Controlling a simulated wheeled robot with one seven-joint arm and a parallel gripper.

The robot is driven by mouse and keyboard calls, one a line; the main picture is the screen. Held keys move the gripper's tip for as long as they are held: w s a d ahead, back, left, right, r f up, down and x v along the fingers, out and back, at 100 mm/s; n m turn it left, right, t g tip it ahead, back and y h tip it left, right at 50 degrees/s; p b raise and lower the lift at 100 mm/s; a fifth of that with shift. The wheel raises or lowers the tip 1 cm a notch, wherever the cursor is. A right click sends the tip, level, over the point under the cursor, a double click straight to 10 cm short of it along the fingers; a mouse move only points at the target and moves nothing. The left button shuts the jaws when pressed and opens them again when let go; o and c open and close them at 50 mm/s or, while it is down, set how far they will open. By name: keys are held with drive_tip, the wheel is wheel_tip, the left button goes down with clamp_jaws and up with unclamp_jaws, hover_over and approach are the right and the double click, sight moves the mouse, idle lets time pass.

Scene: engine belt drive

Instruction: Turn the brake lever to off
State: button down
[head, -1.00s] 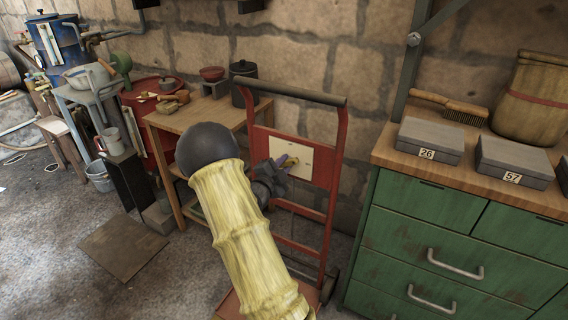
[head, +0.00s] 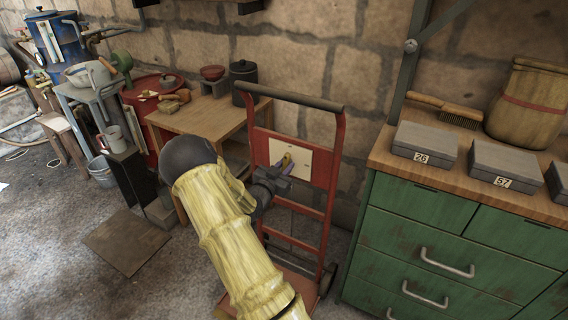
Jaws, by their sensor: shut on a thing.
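The brake lever (head: 286,160) is a small brass-yellow handle on a cream plate (head: 300,162). The plate is fixed to the red panel of an upright hand truck (head: 339,150) in the middle of the head view. My dark grey gripper (head: 284,169) is at the plate, shut on the lever. The gripper and its fingers cover part of the lever, so its exact angle is hard to read. Any markings on the plate are too small to read.
A wooden table (head: 208,118) with a dark pot and a red bowl stands left behind the hand truck. A green drawer cabinet (head: 450,240) with grey boxes on its top is close on the right. A stone wall is behind.

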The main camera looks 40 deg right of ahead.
drive_tip(key=shift+n+p, duration=0.3)
drive_tip(key=shift+n, duration=0.5)
drive_tip(key=c, duration=1.3)
unclamp_jaws()
drive_tip(key=p+v, duration=0.1)
drive_tip(key=v, duration=1.6)
drive_tip(key=shift+s+a+f, duration=0.1)
drive_tip(key=shift+s+a, duration=0.05)
drive_tip(key=shift+a, duration=0.05)
